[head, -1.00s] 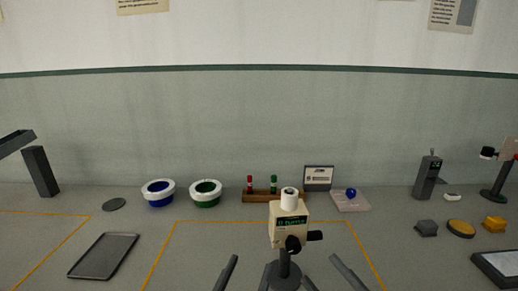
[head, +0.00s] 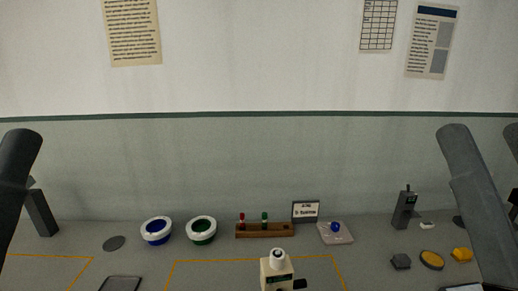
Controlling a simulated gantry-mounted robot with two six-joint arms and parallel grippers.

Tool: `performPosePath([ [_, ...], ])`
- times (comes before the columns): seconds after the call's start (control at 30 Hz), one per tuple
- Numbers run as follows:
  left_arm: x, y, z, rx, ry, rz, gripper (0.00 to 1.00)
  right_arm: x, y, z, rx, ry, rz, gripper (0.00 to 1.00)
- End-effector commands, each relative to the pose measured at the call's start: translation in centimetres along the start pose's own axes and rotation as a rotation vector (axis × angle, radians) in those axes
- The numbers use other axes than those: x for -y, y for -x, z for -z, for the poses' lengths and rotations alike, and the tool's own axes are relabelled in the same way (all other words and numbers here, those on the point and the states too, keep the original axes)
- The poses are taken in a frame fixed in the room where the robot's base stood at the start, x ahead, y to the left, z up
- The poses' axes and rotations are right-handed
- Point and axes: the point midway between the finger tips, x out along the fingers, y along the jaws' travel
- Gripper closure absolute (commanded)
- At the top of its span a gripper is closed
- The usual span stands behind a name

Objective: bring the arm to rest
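My two arms show only as dark links, one at the left edge and one at the right of the head view. Neither gripper's fingers are in the picture. The beige winding machine (head: 276,272) stands at the bottom middle, with a white piece (head: 277,255) on its top; its lower part is cut off by the frame's bottom edge. No arm is near it in this view.
Dark tray (head: 120,284) lies lower left.

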Motion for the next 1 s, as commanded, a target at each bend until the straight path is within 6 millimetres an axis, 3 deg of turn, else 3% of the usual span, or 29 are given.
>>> performPosePath([
  [0.03, 0.0, -3.2, 3.0, -0.002, 0.0, 0.0, 0.28, -0.1, -3.2, 3.0, -0.001, -0.001, -0.001, 0.31],
  [0.17, 0.0, -7.0, 6.4, -0.001, 0.0, 0.0, 0.28, -0.1, -7.0, 6.4, -0.001, -0.001, -0.002, 0.31],
  [0.6, 0.1, -22.6, 20.7, 0.001, 0.001, 0.0, 0.28, -0.3, -22.6, 20.7, 0.0, -0.002, -0.004, 0.31],
  [0.8, 0.1, -26.3, 24.1, 0.002, 0.001, 0.0, 0.28, -0.3, -26.3, 24.1, 0.0, -0.002, -0.004, 0.31],
  [1.0, 0.1, -26.4, 24.2, 0.001, 0.001, 0.0, 0.28, -0.3, -26.4, 24.2, 0.0, -0.002, -0.004, 0.31],
])
